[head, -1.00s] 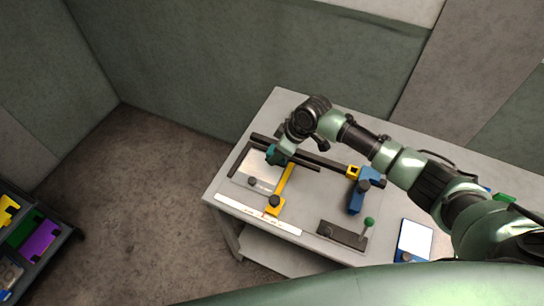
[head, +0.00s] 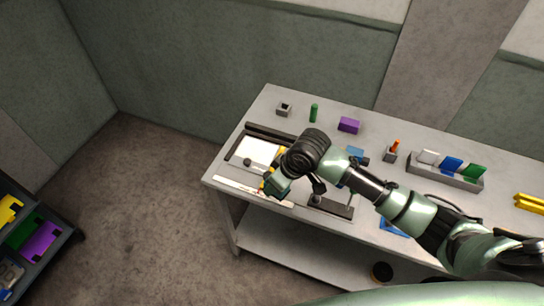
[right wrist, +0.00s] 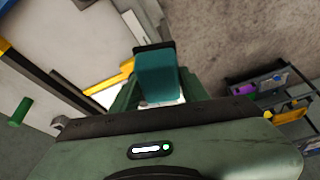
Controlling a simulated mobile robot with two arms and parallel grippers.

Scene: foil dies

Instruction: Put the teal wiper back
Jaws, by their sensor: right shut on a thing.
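The teal wiper (right wrist: 158,75) is a teal block with a dark end, held between the green fingers of my right gripper (right wrist: 155,95) in the right wrist view. In the head view my right gripper (head: 272,188) is over the front left part of the table, by the white scale strip (head: 250,192); the wiper is hard to make out there. The jig with a white sheet (head: 258,150) lies just behind it. A yellow bar (right wrist: 108,82) is beside the gripper in the wrist view. My left gripper is not in view.
At the table's back stand a small grey socket block (head: 284,108), a green peg (head: 313,112) and a purple block (head: 349,125). Farther right are an orange piece in a holder (head: 391,150) and a rack of coloured plates (head: 445,174). A cart (head: 30,235) stands at far left.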

